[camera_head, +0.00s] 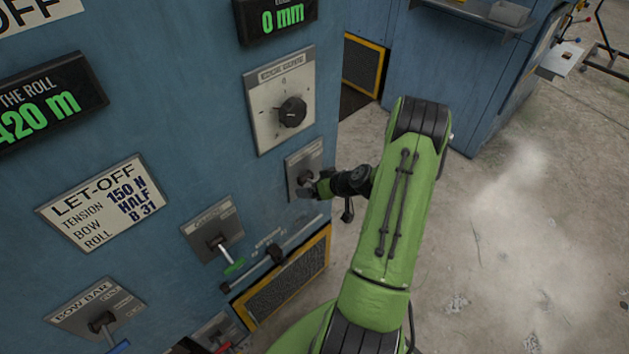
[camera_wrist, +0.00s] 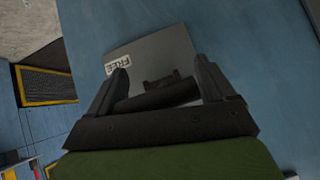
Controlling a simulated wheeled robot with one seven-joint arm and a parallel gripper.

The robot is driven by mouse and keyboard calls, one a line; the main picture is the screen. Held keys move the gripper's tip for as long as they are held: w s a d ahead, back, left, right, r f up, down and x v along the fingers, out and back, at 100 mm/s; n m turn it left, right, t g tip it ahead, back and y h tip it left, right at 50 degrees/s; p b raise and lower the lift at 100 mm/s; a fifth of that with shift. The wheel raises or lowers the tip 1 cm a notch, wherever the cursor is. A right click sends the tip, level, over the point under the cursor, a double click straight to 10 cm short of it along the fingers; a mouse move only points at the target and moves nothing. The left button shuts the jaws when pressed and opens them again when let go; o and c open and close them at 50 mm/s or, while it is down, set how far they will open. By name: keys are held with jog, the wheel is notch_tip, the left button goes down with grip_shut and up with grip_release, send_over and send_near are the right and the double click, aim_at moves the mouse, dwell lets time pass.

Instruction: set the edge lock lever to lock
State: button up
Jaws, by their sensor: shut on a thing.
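A grey lever plate (camera_head: 294,165) is on the blue machine wall, below the dial panel. It also shows in the wrist view (camera_wrist: 180,48), with a white label reading FREE (camera_wrist: 118,66). No LOCK label shows there. My gripper (camera_head: 311,189) is at this plate, and in the wrist view its two fingers (camera_wrist: 163,72) stand either side of a dark lever handle (camera_wrist: 150,97). The gripper is shut on this handle, which I take as the edge lock lever. The lever's exact setting cannot be told, as the fingers hide part of it.
A dial (camera_head: 291,111) is just above. A green-tipped lever (camera_head: 233,266) and a blue-tipped lever (camera_head: 119,346) are lower left. A horizontal dark bar (camera_head: 252,272) lies below, over a yellow-framed grille (camera_head: 285,283). Open concrete floor (camera_head: 540,250) lies to the right.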

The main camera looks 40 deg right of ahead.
jog(key=shift+w+r+g+p, duration=0.1)
jog(key=shift+r+g+p, duration=0.25)
jog(key=shift+g+p, duration=0.35)
jog(key=shift+w+r+g+p, duration=0.1)
jog(key=shift+r+g+p, duration=0.35)
jog(key=shift+g, duration=0.45)
jog(key=o, duration=1.4)
jog(key=shift+f, duration=0.1)
jog(key=shift+c, duration=0.2)
jog(key=p+v, duration=0.1)
jog(key=v, duration=1.4)
jog(key=shift+r, duration=0.5)
jog(key=shift+a, duration=0.15)
